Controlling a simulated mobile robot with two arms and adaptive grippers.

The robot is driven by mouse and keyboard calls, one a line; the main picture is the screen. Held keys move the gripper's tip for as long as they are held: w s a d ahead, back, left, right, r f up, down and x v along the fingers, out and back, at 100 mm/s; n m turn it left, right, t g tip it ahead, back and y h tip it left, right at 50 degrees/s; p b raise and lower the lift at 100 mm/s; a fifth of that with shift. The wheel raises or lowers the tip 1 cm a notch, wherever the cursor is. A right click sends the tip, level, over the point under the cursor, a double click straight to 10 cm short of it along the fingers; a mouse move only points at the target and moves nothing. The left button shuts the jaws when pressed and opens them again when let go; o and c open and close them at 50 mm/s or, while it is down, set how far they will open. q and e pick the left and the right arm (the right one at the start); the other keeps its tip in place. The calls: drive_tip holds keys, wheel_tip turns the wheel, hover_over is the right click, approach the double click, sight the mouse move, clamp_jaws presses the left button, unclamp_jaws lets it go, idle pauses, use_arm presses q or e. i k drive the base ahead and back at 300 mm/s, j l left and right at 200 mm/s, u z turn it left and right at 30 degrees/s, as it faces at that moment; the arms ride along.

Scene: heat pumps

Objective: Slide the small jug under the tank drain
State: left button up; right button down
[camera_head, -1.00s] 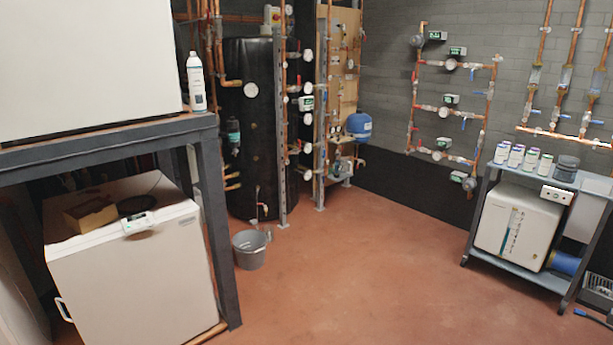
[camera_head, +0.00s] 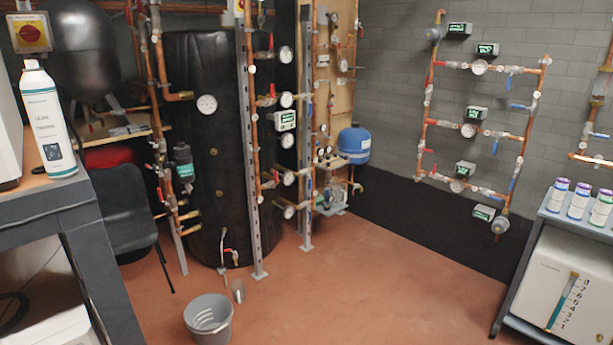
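The large black tank (camera_head: 195,130) stands at the back left. Its drain, a small copper pipe with a red-handled tap (camera_head: 234,257), sticks out low at the front of the tank. A small grey, cup-like vessel (camera_head: 238,291), apparently the small jug, is on the red floor in front of the drain. It is just behind and to the right of a grey bucket (camera_head: 208,320); I cannot tell whether they touch. Neither of my grippers is in view.
A dark metal bench (camera_head: 90,225) with a white bottle (camera_head: 48,120) stands at left. A black chair (camera_head: 128,212) is behind it. A steel upright (camera_head: 250,150) stands beside the tank. A trolley (camera_head: 520,270) is at right. The middle floor is clear.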

sight(238, 286)
drive_tip(key=i+u, duration=0.2)
drive_tip(key=i, duration=0.25)
drive_tip(key=i+l+u, duration=0.2)
drive_tip(key=i, duration=0.25)
drive_tip(key=i+l+u, duration=0.15)
drive_tip(key=i, duration=0.3)
drive_tip(key=i+l+u, duration=0.2)
drive_tip(key=i, duration=0.25)
drive_tip(key=l, duration=0.1)
